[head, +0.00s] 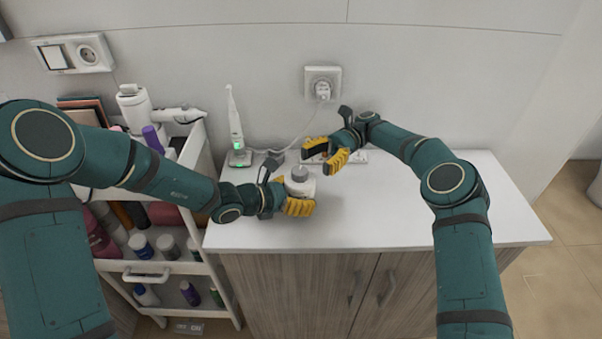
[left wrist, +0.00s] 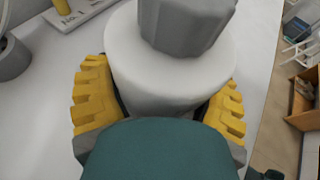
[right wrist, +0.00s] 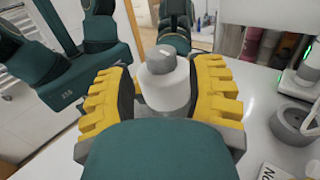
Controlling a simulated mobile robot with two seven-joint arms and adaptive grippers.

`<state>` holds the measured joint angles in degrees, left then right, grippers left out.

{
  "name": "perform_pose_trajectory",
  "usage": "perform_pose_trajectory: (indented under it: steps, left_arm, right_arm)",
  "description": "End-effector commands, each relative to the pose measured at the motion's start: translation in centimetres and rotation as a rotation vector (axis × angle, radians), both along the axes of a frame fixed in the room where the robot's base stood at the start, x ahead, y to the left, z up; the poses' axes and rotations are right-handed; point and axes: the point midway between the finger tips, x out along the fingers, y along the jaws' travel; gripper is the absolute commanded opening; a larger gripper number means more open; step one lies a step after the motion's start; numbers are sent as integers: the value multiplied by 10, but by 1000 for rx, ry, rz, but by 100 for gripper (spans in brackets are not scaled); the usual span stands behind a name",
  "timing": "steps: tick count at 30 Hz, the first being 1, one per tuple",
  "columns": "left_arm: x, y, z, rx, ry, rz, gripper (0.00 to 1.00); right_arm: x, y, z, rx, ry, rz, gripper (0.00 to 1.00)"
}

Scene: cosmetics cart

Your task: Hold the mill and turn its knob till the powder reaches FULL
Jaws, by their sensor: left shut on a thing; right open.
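The mill has a white body (head: 299,186) and a grey knob (head: 300,173) on top. It stands upright over the white counter. My left gripper (head: 299,204) is shut around the white body, and its yellow fingers flank the body (left wrist: 165,75) in the left wrist view, below the grey knob (left wrist: 185,22). My right gripper (head: 327,153) is open and empty, behind and a little above the mill. In the right wrist view the knob (right wrist: 160,60) shows beyond the open fingers, apart from them. I cannot make out the powder level or a FULL mark.
An electric toothbrush (head: 235,125) stands on its charger at the back left of the counter (head: 420,225). A cart (head: 205,160) with bottles is at left. The counter's right side is clear.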

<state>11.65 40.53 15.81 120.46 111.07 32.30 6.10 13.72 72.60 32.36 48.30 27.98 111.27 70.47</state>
Motion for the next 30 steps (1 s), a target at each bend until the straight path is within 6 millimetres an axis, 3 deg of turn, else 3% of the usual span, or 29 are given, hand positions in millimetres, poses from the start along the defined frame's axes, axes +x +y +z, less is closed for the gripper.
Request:
perform_pose_trajectory:
  steps: [8, 9, 10, 11, 22, 30]
  left_arm:
    - [-1, 0, -2, 2, 3, -1, 30]
    - [-1, 0, -1, 2, 3, -1, 86]
    - [-1, 0, -1, 2, 3, -1, 97]
    - [-1, 0, -1, 2, 3, -1, 100]
    - [-2, 5, 2, 2, -1, 1, 100]
    - [-24, 44, 20, 3, -1, 3, 100]
  right_arm:
    - [0, 0, 0, 0, 0, 0, 54]
    - [0, 0, 0, 0, 0, 0, 54]
    - [0, 0, 0, 0, 0, 0, 54]
    - [0, 0, 0, 0, 0, 0, 54]
    - [0, 0, 0, 0, 0, 0, 54]
    - [0, 0, 0, 0, 0, 0, 54]
